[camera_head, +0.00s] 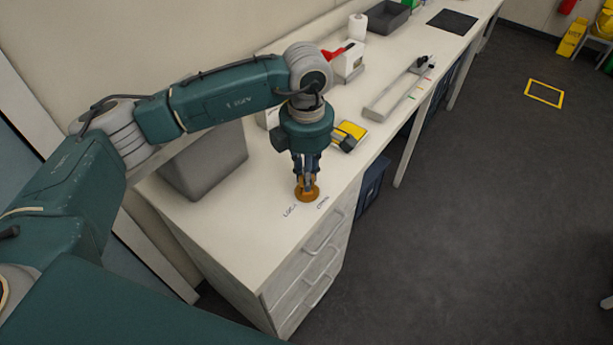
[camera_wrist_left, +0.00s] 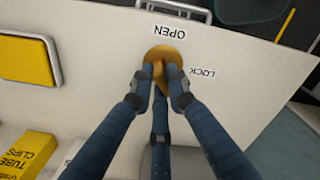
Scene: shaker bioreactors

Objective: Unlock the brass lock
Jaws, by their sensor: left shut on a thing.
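The brass lock (camera_head: 307,195) is a round brass disc on the bench top near its front edge, above the drawers. In the left wrist view the brass lock (camera_wrist_left: 166,52) has a raised turning piece at its middle. A LOCK label (camera_wrist_left: 203,72) and an OPEN label (camera_wrist_left: 169,32) lie beside the disc. My left gripper (camera_head: 306,178) points straight down over the lock. In the left wrist view its fingers (camera_wrist_left: 165,78) are closed on the raised piece and hide part of it. I cannot tell which label the piece points at. My right gripper is not in view.
A grey bin (camera_head: 205,165) stands at the left of the bench. A yellow-topped box (camera_head: 349,134) lies behind the gripper. A white device with a red lever (camera_head: 347,58) and a grey rail fixture (camera_head: 396,95) stand farther along. The bench around the lock is clear.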

